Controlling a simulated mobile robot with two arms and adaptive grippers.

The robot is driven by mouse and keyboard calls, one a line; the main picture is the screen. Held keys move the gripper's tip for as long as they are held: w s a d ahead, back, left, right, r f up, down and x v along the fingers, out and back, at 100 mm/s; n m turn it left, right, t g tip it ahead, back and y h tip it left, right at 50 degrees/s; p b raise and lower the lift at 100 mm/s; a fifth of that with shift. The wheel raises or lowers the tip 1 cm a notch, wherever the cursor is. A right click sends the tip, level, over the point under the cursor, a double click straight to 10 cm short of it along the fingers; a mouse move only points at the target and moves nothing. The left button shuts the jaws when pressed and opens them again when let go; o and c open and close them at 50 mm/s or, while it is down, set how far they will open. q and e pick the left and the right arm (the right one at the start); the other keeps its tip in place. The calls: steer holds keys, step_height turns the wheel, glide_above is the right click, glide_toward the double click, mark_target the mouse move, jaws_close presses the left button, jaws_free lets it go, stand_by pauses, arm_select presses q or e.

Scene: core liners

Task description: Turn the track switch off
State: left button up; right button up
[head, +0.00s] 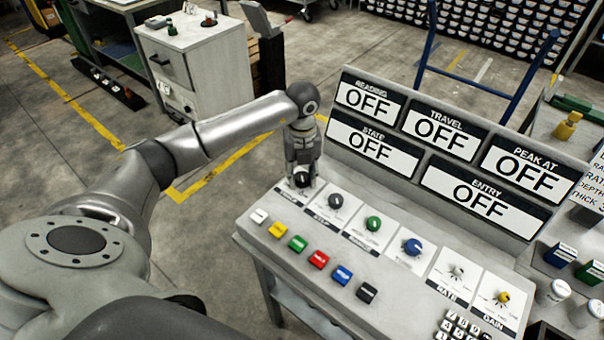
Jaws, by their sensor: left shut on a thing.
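A sloped control panel (262,238) stands in front of me with a row of knobs. My left gripper (303,172) points down at the far-left end of this row and is shut on a dark knob (302,181). The fingers hide much of this knob, and its label is too small to read surely. To its right sit a dark knob (336,201), a green knob (373,223) and a blue knob (412,246). The display board (415,152) behind reads OFF in every window, including the state window (373,147). My right gripper is not in view.
Coloured buttons, including a red one (319,260), line the panel's front. Two small knobs, one yellow (503,297), and a keypad (462,324) are at the right. A white cabinet (205,55) stands behind left. Open floor lies left of the panel.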

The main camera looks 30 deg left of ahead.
mark_target(302, 176)
arm_select(q)
steer(key=shift+a, duration=0.1)
steer(key=o, duration=1)
steer(key=shift+o, duration=0.2)
step_height(302, 176, up, 12)
